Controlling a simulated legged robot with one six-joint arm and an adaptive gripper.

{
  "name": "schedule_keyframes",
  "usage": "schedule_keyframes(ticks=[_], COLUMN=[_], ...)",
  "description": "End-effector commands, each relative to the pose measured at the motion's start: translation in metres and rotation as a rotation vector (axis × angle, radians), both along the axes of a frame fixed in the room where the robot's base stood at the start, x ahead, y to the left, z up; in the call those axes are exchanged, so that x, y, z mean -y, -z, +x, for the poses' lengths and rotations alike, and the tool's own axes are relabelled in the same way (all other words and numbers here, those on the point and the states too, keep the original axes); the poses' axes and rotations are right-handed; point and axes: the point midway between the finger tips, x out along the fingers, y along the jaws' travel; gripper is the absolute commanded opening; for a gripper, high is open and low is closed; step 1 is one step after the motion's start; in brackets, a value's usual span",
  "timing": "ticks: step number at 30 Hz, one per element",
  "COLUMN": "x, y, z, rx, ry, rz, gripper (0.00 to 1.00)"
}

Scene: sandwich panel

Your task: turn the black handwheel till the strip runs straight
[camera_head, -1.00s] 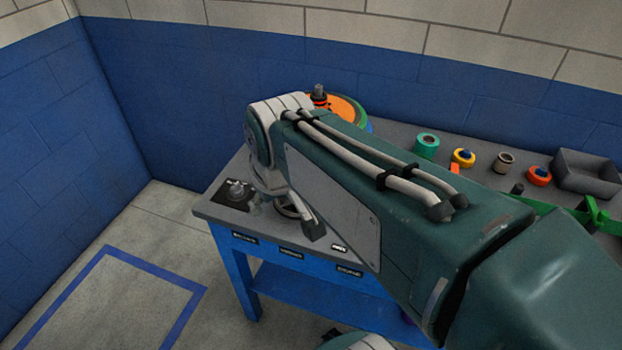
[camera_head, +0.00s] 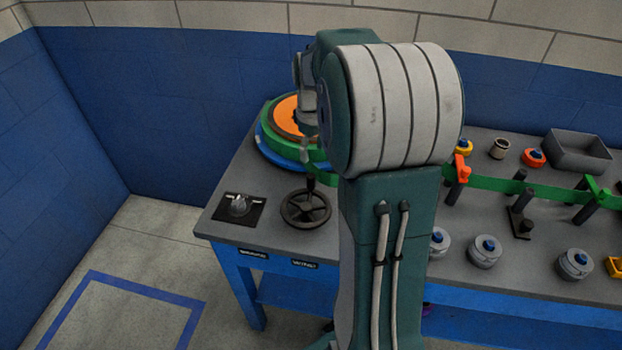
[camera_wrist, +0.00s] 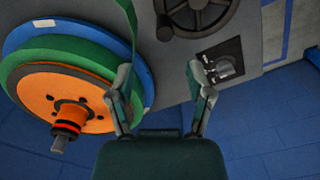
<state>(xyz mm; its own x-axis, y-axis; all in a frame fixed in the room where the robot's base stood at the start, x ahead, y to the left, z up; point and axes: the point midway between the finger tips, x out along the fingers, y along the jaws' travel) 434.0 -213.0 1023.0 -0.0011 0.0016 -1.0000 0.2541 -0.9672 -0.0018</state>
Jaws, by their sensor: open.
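The black handwheel (camera_head: 306,208) lies flat on the bench at the front left, with an upright knob on its rim. It also shows at the top of the wrist view (camera_wrist: 202,14), partly cut off. The green strip (camera_head: 530,190) runs along the bench at the right, and my arm hides its middle. The orange reel (camera_head: 287,117) with green and blue discs stands at the back left; it fills the left of the wrist view (camera_wrist: 60,92). My gripper (camera_wrist: 158,72) is open and empty, apart from the wheel, its fingers between reel and black switch plate (camera_wrist: 222,66).
The switch plate (camera_head: 238,207) sits left of the wheel near the bench's left edge. A grey bin (camera_head: 578,152) is at the back right.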

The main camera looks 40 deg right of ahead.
Motion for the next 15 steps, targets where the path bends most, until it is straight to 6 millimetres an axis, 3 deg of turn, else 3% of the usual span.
schedule_keyframes(ticks=[15], x=[-0.001], y=[0.085], z=[-0.001], rx=[-0.002], ry=[0.0], rz=[0.001], gripper=[0.67])
